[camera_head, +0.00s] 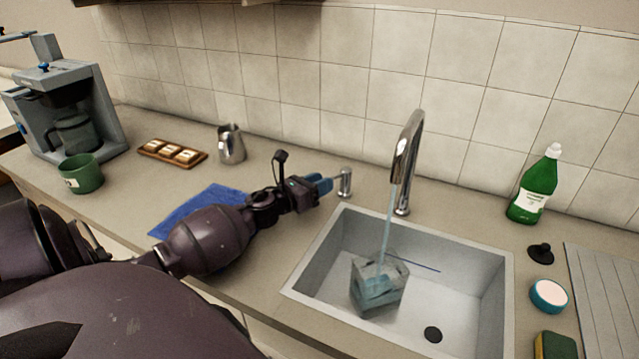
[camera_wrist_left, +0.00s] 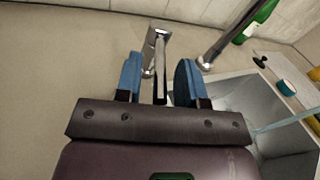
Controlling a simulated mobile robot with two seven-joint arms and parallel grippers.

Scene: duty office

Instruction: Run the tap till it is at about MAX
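The tap (camera_head: 407,160) stands behind the sink, and a stream of water (camera_head: 388,225) runs from its spout into a clear square container (camera_head: 379,284) on the sink floor. The container holds bluish water in its lower part; I cannot read a MAX mark. The tap's small metal lever (camera_head: 345,182) stands left of the spout. My left gripper (camera_head: 322,185) is just left of the lever. In the left wrist view its blue fingers (camera_wrist_left: 158,80) are apart, with the lever (camera_wrist_left: 158,45) ahead between them. My right gripper is not in view.
The grey sink (camera_head: 496,290) has a dark drain. A green bottle (camera_head: 535,186), black stopper (camera_head: 541,253), round pot (camera_head: 549,294) and sponge (camera_head: 555,345) stand to its right. A blue cloth (camera_head: 190,211), steel jug (camera_head: 231,146), green mug (camera_head: 82,174) and coffee machine (camera_head: 65,100) are left.

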